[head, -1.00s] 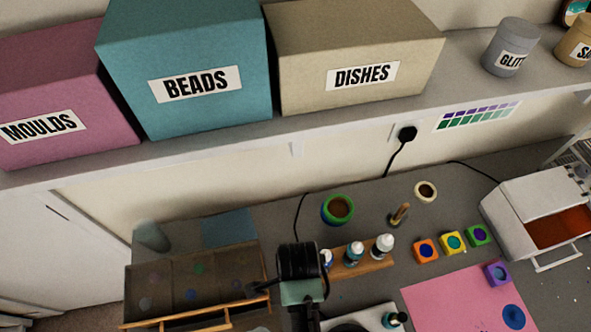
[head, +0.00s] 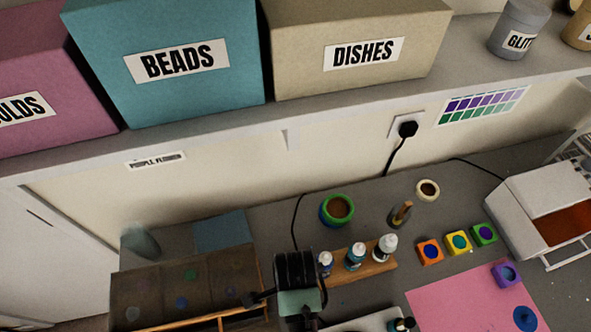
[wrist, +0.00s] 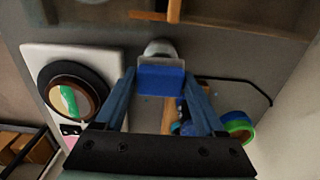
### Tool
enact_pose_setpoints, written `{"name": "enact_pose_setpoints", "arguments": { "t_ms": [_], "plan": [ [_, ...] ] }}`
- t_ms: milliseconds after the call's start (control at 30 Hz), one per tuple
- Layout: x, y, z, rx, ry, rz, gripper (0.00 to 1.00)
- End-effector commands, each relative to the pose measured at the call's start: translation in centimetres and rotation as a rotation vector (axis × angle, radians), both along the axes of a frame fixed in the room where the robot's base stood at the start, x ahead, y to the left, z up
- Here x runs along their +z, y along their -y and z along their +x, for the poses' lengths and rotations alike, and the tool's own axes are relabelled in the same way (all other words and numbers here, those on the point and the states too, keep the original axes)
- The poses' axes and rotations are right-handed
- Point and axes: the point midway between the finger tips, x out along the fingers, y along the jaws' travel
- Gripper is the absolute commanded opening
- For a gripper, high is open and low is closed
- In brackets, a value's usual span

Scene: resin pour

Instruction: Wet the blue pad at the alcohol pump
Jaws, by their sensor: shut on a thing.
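My gripper (wrist: 159,76) is shut on the blue pad (wrist: 161,84), which sits between its two fingertips in the wrist view. The pad shows a bright blue face with a greyer strip along its upper edge. Just beyond the pad is a pale round-topped thing (wrist: 158,48), partly covered by it. This may be the alcohol pump, but I cannot tell for sure, nor whether the pad touches it. In the head view, my dark wrist shows at the bottom middle, and the fingertips and pad are out of sight.
A wooden rack (head: 368,268) of bottles and a green-rimmed pot (head: 337,210) stand near my wrist. A wood-framed case (head: 180,287) is at left. A shelf (head: 330,112) with boxes overhangs the bench.

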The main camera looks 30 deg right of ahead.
Motion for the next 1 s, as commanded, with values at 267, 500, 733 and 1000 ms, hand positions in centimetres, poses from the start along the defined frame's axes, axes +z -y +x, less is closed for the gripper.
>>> {"name": "enact_pose_setpoints", "arguments": {
  "t_ms": [267, 500, 733, 1000],
  "plan": [
    [-0.06, 0.01, 0.02, 0.000, 0.000, 0.000, 0.27],
    [-0.35, 0.01, 0.03, 0.000, 0.001, 0.000, 0.27],
    [-0.62, 0.01, 0.04, 0.000, 0.001, 0.000, 0.27],
    [-0.95, 0.01, 0.03, 0.000, 0.001, 0.000, 0.27]
  ]
}}
